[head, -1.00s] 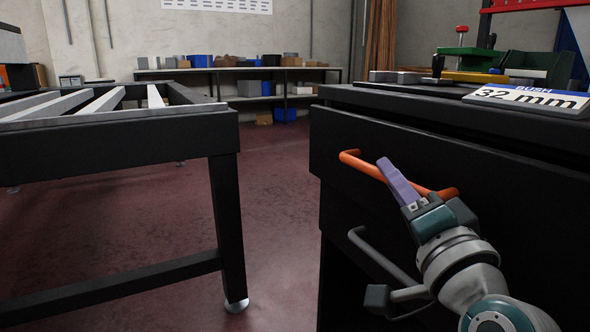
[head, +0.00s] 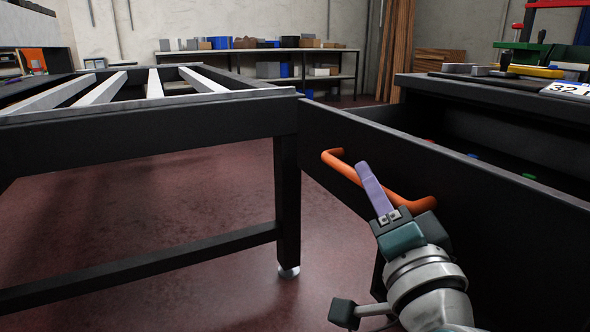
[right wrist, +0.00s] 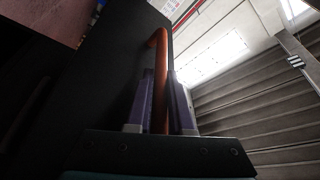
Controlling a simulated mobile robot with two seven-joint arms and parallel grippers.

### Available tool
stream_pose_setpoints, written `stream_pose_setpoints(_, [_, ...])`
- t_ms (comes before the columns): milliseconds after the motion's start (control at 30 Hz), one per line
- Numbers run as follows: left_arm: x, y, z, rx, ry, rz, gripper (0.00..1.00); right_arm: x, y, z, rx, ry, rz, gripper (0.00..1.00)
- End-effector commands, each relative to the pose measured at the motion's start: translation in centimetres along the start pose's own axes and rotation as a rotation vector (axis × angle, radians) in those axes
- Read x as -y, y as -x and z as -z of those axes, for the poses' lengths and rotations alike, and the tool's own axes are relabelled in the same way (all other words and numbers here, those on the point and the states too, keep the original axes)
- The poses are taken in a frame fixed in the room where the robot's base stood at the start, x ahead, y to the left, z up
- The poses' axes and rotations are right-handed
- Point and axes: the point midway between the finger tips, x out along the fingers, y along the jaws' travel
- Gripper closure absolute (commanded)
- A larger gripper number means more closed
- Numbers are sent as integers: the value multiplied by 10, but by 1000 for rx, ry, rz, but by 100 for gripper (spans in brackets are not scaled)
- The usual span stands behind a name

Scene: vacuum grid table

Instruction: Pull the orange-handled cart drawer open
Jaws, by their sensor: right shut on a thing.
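The black cart drawer (head: 480,205) stands out from the cart, with its interior visible behind the front panel. Its orange handle (head: 405,202) runs along the front panel. My right gripper (head: 370,180) has its purple fingers on this handle. In the right wrist view the orange handle (right wrist: 160,85) passes between the two purple fingers (right wrist: 165,105), and the gripper is shut on it. The left gripper is not in view.
A black table with pale slats (head: 150,125) stands at the left, its corner close to the drawer's far end. Small coloured items, one blue (head: 472,155) and one green (head: 529,176), lie in the drawer. A shelf (head: 262,50) stands at the back. Red floor (head: 200,205) shows below the table.

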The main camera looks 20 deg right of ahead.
Motion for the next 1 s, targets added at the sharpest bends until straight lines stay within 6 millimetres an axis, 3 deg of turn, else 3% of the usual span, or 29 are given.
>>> stream_pose_setpoints(233, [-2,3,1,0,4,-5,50,11,6,-14,1,1,1,100])
stream_pose_setpoints(700, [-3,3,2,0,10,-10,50,13,7,-17,0,3,2,100])
stream_pose_setpoints(733, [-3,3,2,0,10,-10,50,13,7,-17,0,3,2,77])
stream_pose_setpoints(1000, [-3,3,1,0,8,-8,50,12,7,-17,0,2,1,50])
